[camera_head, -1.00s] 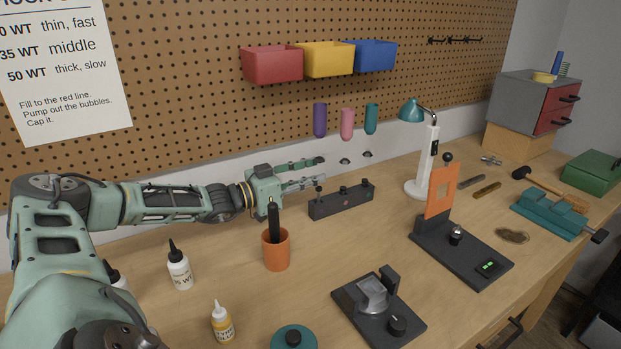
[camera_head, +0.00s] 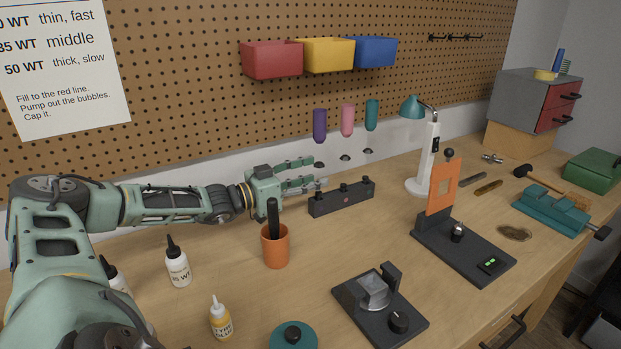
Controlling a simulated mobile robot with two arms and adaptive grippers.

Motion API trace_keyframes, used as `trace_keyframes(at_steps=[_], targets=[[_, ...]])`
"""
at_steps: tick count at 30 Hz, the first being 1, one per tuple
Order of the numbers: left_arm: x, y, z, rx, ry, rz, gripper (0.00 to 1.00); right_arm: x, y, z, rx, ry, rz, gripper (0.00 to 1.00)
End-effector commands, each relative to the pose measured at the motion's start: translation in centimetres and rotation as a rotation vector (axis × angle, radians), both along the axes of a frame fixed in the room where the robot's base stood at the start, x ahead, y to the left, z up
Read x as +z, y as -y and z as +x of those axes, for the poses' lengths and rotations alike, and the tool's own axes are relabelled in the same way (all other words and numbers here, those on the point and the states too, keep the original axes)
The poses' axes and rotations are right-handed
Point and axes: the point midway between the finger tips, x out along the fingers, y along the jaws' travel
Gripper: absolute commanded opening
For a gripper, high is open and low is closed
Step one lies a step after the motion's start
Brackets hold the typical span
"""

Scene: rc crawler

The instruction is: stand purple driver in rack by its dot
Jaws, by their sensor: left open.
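The purple driver (camera_head: 320,126) shows as an upright purple handle at the pegboard, left of a pink handle (camera_head: 347,121) and a teal handle (camera_head: 371,115). I cannot make out its shaft. A low black rack (camera_head: 341,200) stands on the bench below them, with small dark knobs on top. Its coloured dots are too small to tell. My left gripper (camera_head: 318,171) is open, its two fingers pointing right, below the purple handle and by the rack's left end. Nothing shows between the fingers. My right gripper is not in view.
An orange cup (camera_head: 276,247) holding a black tool stands in front of my left gripper. Bottles (camera_head: 178,264) stand at the left front. A white lamp (camera_head: 421,165) stands right of the rack, behind a black stand with an orange plate (camera_head: 441,188). Bins (camera_head: 272,61) hang above.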

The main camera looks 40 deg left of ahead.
Motion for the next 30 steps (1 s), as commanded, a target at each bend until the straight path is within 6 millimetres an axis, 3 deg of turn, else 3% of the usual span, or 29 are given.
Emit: trace_keyframes(at_steps=[7, 21, 30], targets=[[-0.2, -0.4, -0.9, 0.001, -0.005, 0.002, 0.46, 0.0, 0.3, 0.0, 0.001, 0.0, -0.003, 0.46], [-0.1, -2.9, -9.6, 0.001, -0.004, 0.003, 0.46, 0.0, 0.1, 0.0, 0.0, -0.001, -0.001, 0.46], [0.0, -3.4, -11.5, 0.0, 0.001, 0.0, 0.46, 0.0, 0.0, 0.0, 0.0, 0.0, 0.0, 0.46]])
